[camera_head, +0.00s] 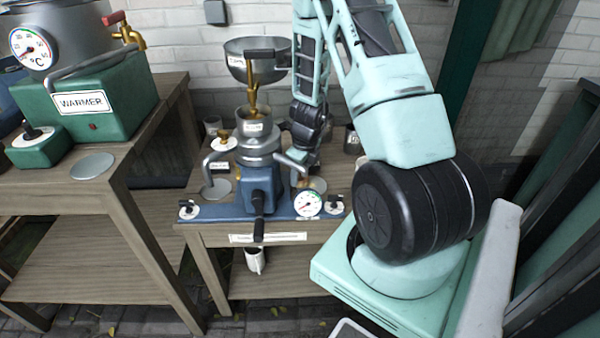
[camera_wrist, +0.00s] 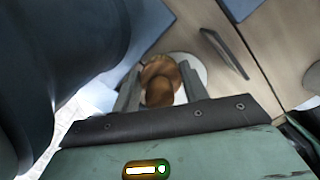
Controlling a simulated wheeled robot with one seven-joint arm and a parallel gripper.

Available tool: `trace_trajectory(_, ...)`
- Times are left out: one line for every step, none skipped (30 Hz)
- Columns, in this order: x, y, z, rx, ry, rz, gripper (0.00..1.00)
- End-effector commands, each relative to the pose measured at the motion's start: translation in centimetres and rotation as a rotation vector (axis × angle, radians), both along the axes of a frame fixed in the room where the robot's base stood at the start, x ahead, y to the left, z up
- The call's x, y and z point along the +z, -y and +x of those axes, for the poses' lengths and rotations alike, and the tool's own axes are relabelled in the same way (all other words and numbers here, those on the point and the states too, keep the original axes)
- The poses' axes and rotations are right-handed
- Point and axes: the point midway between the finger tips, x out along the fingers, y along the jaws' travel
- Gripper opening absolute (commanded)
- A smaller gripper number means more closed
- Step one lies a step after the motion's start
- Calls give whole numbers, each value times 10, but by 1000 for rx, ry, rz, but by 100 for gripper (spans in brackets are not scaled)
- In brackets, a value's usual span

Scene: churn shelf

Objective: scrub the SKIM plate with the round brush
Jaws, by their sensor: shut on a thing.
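My gripper (camera_wrist: 160,76) is shut on the brown wooden knob of the round brush (camera_wrist: 160,88). In the wrist view, a pale round plate (camera_wrist: 200,70) shows just beyond the brush; whether the brush touches it cannot be told. In the head view my gripper (camera_head: 303,172) is low beside the right spout of the blue separator (camera_head: 262,185), partly hidden by it. A pale disc (camera_head: 318,185) shows there, partly covered. Another round plate (camera_head: 217,189) lies under the left spout. I cannot read which plate is labelled SKIM.
The separator's steel bowl (camera_head: 257,62) and its two spouts stand close to my arm. A dial (camera_head: 307,204) and a black crank handle (camera_head: 258,203) are at the front. A green warmer (camera_head: 85,100) stands on the left bench.

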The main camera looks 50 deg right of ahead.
Motion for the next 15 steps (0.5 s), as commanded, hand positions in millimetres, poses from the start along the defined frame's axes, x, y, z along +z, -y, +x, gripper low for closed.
trace_trajectory(-2, 0, 0, 0, 0, 0, 18)
trace_trajectory(-3, 0, 0, 0, 0, 0, 18)
trace_trajectory(-3, 0, 0, 0, 0, 0, 18)
trace_trajectory(-4, 0, 0, 0, 0, 0, 18)
trace_trajectory(-4, 0, 0, 0, 0, 0, 18)
trace_trajectory(-5, 0, 0, 0, 0, 0, 18)
trace_trajectory(-6, 0, 0, 0, 0, 0, 18)
trace_trajectory(-6, 0, 0, 0, 0, 0, 18)
trace_trajectory(-7, 0, 0, 0, 0, 0, 18)
trace_trajectory(-8, 0, 0, 0, 0, 0, 18)
trace_trajectory(-8, 0, 0, 0, 0, 0, 18)
trace_trajectory(-9, 0, 0, 0, 0, 0, 18)
trace_trajectory(-10, 0, 0, 0, 0, 0, 18)
trace_trajectory(-10, 0, 0, 0, 0, 0, 18)
trace_trajectory(-11, 0, 0, 0, 0, 0, 18)
